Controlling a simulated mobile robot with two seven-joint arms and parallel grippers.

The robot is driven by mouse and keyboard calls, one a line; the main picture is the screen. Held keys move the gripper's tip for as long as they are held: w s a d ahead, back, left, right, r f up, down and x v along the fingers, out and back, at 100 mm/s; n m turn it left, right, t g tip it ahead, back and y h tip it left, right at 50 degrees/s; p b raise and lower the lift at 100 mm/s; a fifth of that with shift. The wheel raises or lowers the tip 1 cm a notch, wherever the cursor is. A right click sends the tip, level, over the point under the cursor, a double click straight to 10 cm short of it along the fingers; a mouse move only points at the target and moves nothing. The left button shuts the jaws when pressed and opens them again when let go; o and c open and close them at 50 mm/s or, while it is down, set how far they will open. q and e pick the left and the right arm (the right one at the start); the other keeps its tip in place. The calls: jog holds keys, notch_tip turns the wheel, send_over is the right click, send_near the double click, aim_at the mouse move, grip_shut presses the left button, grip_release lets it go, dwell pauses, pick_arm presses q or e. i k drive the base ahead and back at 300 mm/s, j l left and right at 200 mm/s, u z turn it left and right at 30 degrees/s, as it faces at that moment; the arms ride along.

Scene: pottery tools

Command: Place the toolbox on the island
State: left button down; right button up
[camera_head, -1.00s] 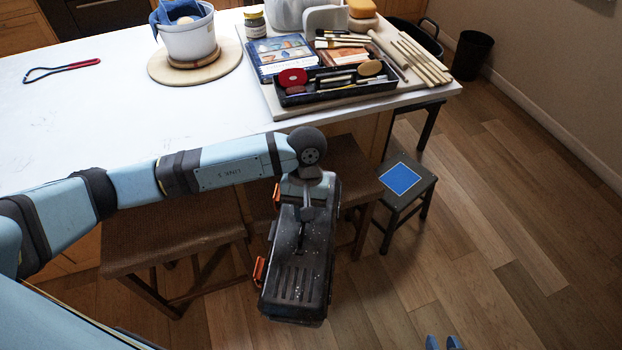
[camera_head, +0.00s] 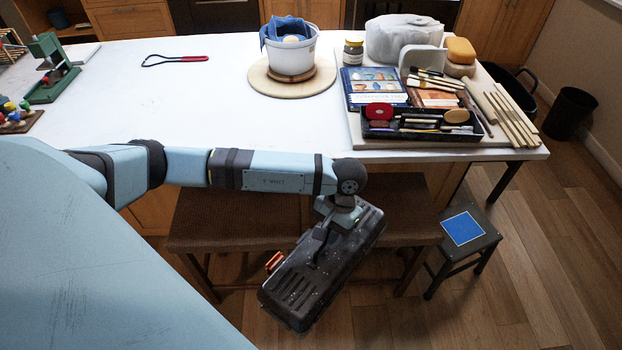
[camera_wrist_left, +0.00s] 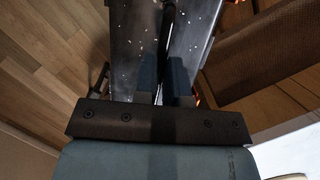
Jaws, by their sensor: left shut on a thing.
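The toolbox (camera_head: 315,275) is dark grey with an orange latch and hangs tilted in the head view, in front of the island's near edge and below its top. My left gripper (camera_head: 330,222) is shut on the toolbox at its handle. In the left wrist view the gripper's fingers (camera_wrist_left: 165,88) close around the dark handle, and the toolbox lid (camera_wrist_left: 130,45) fills the upper middle. The island (camera_head: 200,105) has a white top with bare room at its left and middle. My right gripper is not in view.
A board with a black tool tray (camera_head: 420,134), books and brushes covers the island's right end. A white pot (camera_head: 290,50) on a round board and a red-handled tool (camera_head: 175,60) sit farther back. A brown bench (camera_head: 235,225) and a small stool (camera_head: 463,230) stand below the near edge.

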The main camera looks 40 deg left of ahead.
aim_at(135, 91)
jog(key=k+j, duration=0.3)
jog(key=j, duration=0.25)
jog(key=k+j+z, duration=0.1)
jog(key=k+j, duration=0.15)
jog(key=j, duration=0.3)
jog(key=k+j, duration=0.3)
jog(key=j, duration=0.25)
jog(key=k+j+z, duration=0.1)
jog(key=k+j, duration=0.2)
jog(key=j, duration=0.2)
jog(key=k+j, duration=0.3)
jog(key=j, duration=0.2)
jog(key=k+j, duration=0.35)
jog(key=j, duration=0.15)
jog(key=k+j+z, duration=0.1)
jog(key=k+j, duration=0.2)
jog(key=j, duration=0.2)
